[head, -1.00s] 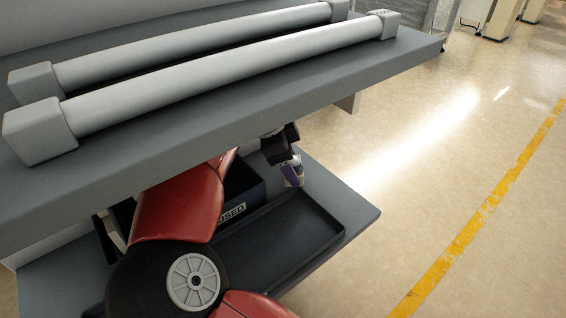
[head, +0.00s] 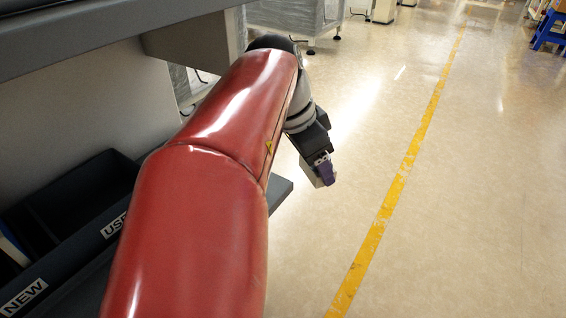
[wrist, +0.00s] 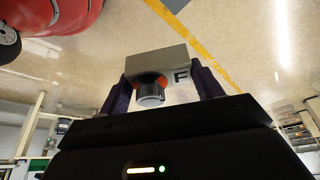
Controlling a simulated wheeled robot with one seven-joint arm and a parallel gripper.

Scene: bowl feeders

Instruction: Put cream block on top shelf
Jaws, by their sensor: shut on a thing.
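My gripper (head: 327,172) is shut on the cream block, holding it over open floor to the right of the shelf unit in the head view. The cream block (wrist: 155,61) lies between the two dark purple fingers in the wrist view. It bears a black letter F, and a grey round part with orange beside it shows below the block. In the head view the block (head: 312,178) is mostly hidden behind a finger. The grey top shelf (head: 90,38) crosses the upper left of the head view; its upper surface is barely in view.
Dark bins labelled NEW (head: 22,297) and USED (head: 113,228) stand on the lower shelf at left. A grey support (head: 195,48) hangs under the top shelf. Open floor with a yellow line (head: 400,180) lies to the right. My red arm covers the middle.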

